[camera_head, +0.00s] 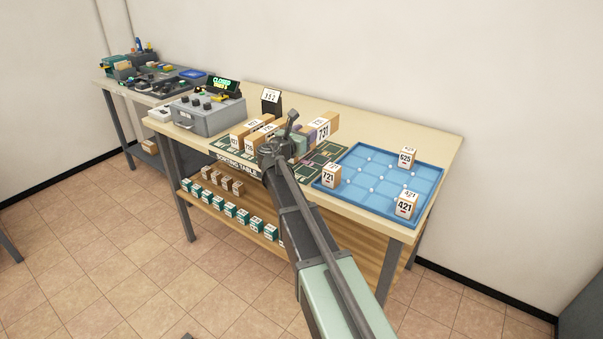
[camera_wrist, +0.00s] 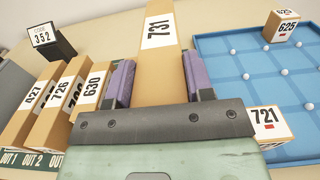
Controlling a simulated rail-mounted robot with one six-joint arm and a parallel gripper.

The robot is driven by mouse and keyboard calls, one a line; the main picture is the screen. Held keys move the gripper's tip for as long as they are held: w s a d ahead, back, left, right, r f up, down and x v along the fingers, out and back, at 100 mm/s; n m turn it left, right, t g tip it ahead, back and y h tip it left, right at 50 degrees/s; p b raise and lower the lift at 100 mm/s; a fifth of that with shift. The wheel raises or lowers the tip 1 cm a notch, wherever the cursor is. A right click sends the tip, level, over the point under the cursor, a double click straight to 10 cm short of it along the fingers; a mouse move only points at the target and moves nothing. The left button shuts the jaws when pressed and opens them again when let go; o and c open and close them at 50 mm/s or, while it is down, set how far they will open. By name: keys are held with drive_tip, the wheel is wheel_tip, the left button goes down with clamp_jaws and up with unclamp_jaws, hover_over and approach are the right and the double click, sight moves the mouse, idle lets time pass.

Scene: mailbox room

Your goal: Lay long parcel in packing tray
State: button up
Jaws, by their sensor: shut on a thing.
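The long parcel, a brown box labelled 731 (camera_wrist: 158,62), is between the purple fingers of my gripper (camera_wrist: 160,82) in the wrist view. The gripper is shut on it. In the head view the parcel (camera_head: 321,126) shows beyond my gripper (camera_head: 303,140), above the sorting table and left of the tray. Whether it touches the table is unclear. The blue packing tray (camera_head: 357,157) lies at the table's right end, with small white pegs on its floor. The tray also shows at the right in the wrist view (camera_wrist: 225,52). My arm hides part of the table.
Boxes 721 (camera_head: 331,175), 625 (camera_head: 406,157) and 421 (camera_head: 404,205) stand at the tray's corners. Several long parcels (camera_head: 258,126) stand in slots left of my gripper. A black stand reading 352 (camera_head: 271,100) is behind them. A grey control box (camera_head: 207,115) sits further left.

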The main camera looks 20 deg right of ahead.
wheel_tip(320, 180, down, 8)
drive_tip(key=b, duration=0.5)
drive_tip(key=shift+f+b, duration=0.15)
drive_tip(key=shift+b, duration=0.25)
drive_tip(key=shift+r, duration=0.25)
drive_tip(key=shift+f, duration=0.1)
drive_tip(key=o, duration=0.9)
